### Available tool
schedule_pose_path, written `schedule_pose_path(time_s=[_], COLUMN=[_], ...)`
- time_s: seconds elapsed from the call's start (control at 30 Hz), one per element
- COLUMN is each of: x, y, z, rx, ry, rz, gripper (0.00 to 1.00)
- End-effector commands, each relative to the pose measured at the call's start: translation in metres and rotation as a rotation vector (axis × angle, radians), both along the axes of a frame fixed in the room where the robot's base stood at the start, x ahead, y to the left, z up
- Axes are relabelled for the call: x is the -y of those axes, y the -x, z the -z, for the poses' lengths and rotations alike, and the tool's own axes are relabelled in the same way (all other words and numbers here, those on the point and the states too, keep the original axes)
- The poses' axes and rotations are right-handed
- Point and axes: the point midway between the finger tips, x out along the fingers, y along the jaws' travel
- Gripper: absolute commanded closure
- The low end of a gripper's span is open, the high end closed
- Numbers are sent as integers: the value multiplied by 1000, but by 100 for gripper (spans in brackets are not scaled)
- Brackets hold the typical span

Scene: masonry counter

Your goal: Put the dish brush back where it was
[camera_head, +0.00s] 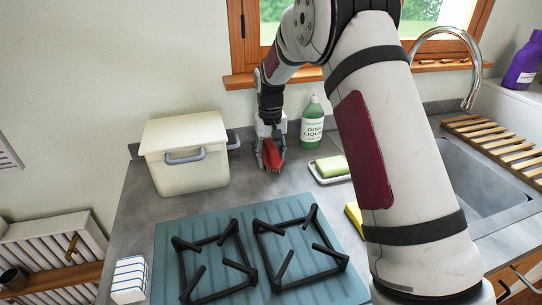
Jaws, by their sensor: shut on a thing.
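My gripper (271,164) is above the back of the counter, between the white lidded box and the dish liquid bottle, pointing down. It is shut on a red thing (271,153), which seems to be the dish brush. Only a small red part shows between the fingers, so its handle and bristles cannot be made out. I cannot tell whether it touches the counter.
A cream lidded box (186,165) stands left of my gripper. A green dish liquid bottle (312,125) and a green sponge (332,166) on a white dish are to the right. A teal hob (205,285) lies in front. My arm partly hides the sink (480,185).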

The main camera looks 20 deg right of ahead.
Motion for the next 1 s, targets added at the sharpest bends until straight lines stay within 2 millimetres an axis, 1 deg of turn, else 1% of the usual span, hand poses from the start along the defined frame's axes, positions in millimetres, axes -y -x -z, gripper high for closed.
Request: schedule_pose_path(time_s=[0.1,0.13,0.2,0.5,0.63,0.77,1.0], x=[0,0,0,0,0,0,-1], y=[0,0,0,0,0,0,0], z=[4,3,3,2,-6,-27,-77], rx=[0,0,0,0,2,4,4], ry=[0,0,0,0,0,0,0], rz=[0,0,0,0,0,0,0], gripper=[85,48,35,35,35,35,35])
